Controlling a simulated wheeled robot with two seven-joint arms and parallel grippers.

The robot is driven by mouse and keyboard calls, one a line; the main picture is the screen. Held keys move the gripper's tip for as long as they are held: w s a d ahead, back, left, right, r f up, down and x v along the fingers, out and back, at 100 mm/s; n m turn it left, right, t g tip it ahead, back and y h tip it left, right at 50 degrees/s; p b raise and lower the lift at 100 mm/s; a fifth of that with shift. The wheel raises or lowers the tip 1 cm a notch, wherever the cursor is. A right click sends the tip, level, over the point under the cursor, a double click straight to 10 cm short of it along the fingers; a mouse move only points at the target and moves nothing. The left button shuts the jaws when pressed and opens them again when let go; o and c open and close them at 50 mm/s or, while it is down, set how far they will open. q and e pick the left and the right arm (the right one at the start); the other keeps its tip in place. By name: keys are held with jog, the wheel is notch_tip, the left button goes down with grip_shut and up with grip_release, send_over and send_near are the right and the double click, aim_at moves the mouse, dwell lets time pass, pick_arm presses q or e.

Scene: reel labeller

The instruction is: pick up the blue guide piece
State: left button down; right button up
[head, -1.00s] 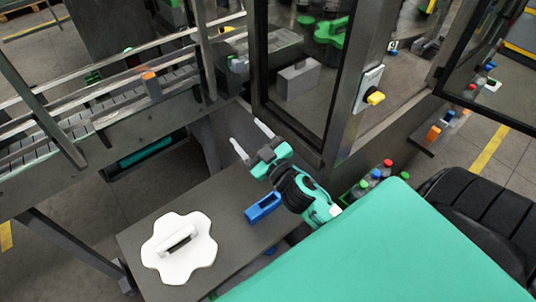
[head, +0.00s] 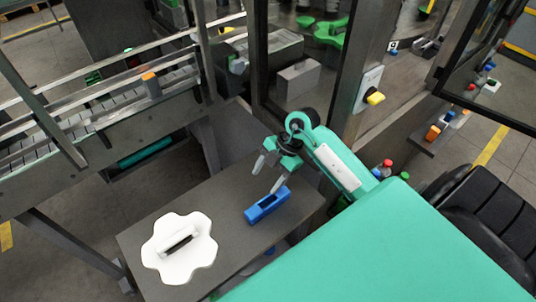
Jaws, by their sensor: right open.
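The blue guide piece (head: 254,213) lies on the grey table near its right side, in the head view. It is a small block with an opening in its top. My right gripper (head: 267,177) is open and empty, with its fingers pointing down and left. Its fingertips are just above and behind the blue piece in the picture, one of them close to the piece's far end. I cannot tell whether that finger touches it. My left gripper does not show.
A white lobed plate with a handle (head: 201,262) lies on the grey table (head: 160,220) to the left. A conveyor (head: 120,110) runs behind. Bottles with coloured caps (head: 386,167) stand right of my right arm.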

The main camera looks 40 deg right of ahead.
jog(key=d, duration=0.1)
jog(key=d+f+h, duration=0.1)
jog(key=s+d+m+g, duration=0.1)
jog(key=shift+f+h+p, duration=0.15)
jog(key=shift+h+p, duration=0.15)
jog(key=p, duration=0.2)
send_over(268, 201)
jog(key=f, duration=0.3)
jog(key=s+f, duration=0.1)
jog(key=f, duration=0.1)
jog(key=shift+d+f, duration=0.15)
jog(key=shift+d, duration=0.2)
jog(key=shift+a+f+p, duration=0.15)
jog(key=shift+f+p, duration=0.35)
jog(key=shift+f, duration=0.05)
jog(key=p+x, duration=0.1)
jog(key=x, duration=0.2)
jog(key=shift+f+p, duration=0.25)
jog(key=shift+p, duration=0.1)
jog(key=shift+f, duration=0.45)
jog(key=c, duration=1.2)
jog(key=shift+r, duration=0.15)
